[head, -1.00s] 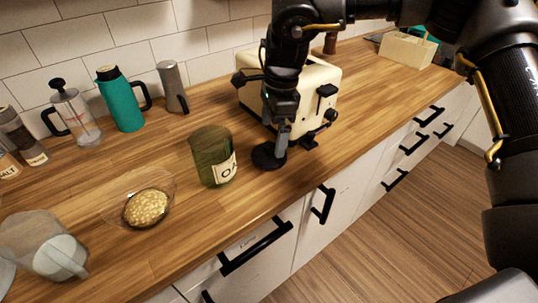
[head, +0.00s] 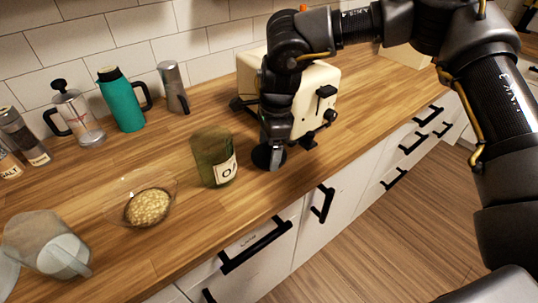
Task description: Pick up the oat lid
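The oat lid (head: 262,158) is a dark round disc at the counter's front part, just right of the green glass oat jar (head: 211,160). The jar stands upright with its top open and a pale label on its side. My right gripper (head: 276,158) points down at the lid, with its fingers over the lid's right part. The fingers overlap in this view, and whether they grip the lid is unclear. The lid's right part is hidden behind them. My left gripper is not in view.
A cream toaster (head: 318,88) stands close behind my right gripper. A glass bowl of oats (head: 148,207) and a jug (head: 45,243) are at the left.

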